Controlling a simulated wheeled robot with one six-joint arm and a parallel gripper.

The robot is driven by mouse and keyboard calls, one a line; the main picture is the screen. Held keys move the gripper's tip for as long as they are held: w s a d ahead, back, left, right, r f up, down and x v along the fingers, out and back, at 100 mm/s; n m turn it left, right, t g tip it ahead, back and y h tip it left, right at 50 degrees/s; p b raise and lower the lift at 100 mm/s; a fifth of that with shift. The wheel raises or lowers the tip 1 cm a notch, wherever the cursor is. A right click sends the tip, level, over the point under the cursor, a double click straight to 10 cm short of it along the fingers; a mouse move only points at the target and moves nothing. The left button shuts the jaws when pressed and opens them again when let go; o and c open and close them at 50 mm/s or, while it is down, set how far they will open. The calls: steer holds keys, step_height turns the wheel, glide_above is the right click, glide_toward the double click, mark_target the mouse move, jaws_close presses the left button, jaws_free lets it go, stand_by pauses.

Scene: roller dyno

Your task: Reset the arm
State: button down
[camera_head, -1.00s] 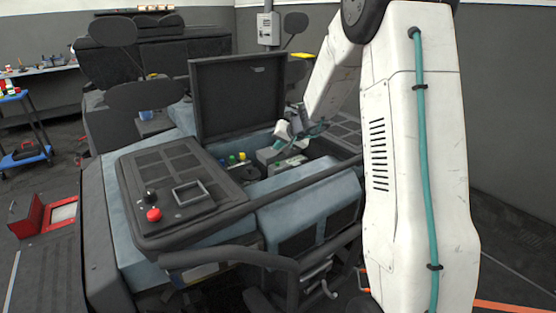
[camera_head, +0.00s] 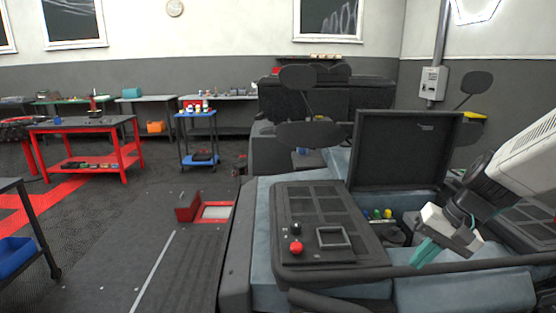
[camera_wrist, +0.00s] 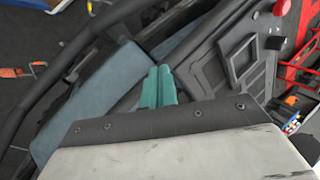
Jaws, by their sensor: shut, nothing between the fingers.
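My arm reaches in from the right in the head view. My gripper (camera_head: 428,254) has teal fingers and hangs above the front edge of the blue-grey vehicle (camera_head: 262,240), angled down and left. The fingers are together and empty; the wrist view shows the closed teal fingertips (camera_wrist: 158,86) side by side over the vehicle. The vehicle's dark hatch lid (camera_head: 405,150) stands open behind the engine bay. Coloured caps (camera_head: 377,214) show in the bay, which my gripper and arm partly hide.
A black panel (camera_head: 320,208) with a red knob (camera_head: 296,247) lies left of the gripper. A dark bar (camera_head: 450,267) runs along the vehicle's front, close below the fingertips. Open floor lies at left, before a red workbench (camera_head: 88,124).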

steer(key=s+a+r+n+h, duration=0.1)
steer(key=s+r+n+h, duration=0.1)
steer(key=s, duration=0.8)
steer(key=s+a+r+n+h, duration=0.2)
steer(key=s+r, duration=0.2)
steer(key=s, duration=0.6)
steer(key=shift+h, duration=0.3)
steer(key=shift+r, duration=0.1)
